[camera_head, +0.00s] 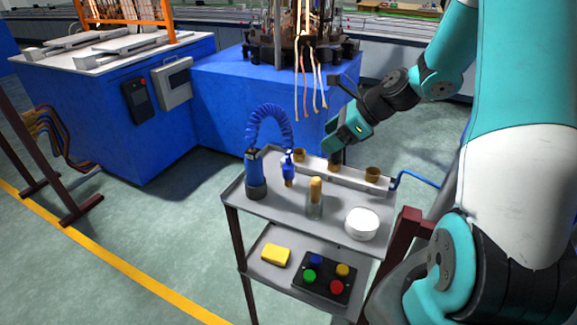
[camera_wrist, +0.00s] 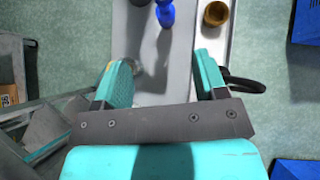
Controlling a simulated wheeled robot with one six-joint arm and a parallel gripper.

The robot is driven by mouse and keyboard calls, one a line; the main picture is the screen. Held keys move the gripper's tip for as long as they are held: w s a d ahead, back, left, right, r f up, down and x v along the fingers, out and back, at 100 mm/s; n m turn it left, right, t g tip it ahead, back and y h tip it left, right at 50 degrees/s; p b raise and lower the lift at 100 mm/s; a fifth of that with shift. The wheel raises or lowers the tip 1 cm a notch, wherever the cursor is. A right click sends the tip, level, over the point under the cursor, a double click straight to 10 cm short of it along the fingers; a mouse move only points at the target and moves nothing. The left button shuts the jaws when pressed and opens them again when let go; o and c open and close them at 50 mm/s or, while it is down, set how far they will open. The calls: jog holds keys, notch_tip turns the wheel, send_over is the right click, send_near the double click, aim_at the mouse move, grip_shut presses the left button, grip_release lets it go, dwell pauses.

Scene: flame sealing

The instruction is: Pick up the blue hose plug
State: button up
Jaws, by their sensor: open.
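The blue hose plug (camera_head: 288,168), with a brass-coloured tip, stands on the left part of the cart's top, joined to a coiled blue hose (camera_head: 268,112). The plug also shows at the top edge of the wrist view (camera_wrist: 165,14), partly cut off. My gripper (camera_head: 337,148) is to the right of the plug in the head view, above the cart's back edge. In the wrist view my gripper (camera_wrist: 164,75) has its two teal fingers wide apart, with nothing held between them. The plug lies beyond the fingertips, roughly in line with the gap.
The cart top (camera_head: 278,203) also holds a blue cylinder (camera_head: 255,175), a tan-topped holder (camera_head: 315,196), a white round dish (camera_head: 362,223) and brass cups (camera_head: 372,174) along the back. Wires (camera_head: 308,90) hang from the machine behind.

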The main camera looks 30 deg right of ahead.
aim_at(288, 163)
jog(key=shift+m, duration=0.4)
jog(key=shift+d+p+x, duration=0.15)
jog(key=shift+p+x, duration=1.1)
jog(key=shift+x, duration=3.05)
jog(key=shift+d+p+x, duration=0.2)
jog(key=shift+p+x, duration=1)
jog(key=shift+x, duration=3.1)
jog(key=shift+w+f, duration=0.1)
jog(key=shift+w, duration=0.1)
jog(key=c, duration=1.1)
jog(key=shift+o, duration=0.2)
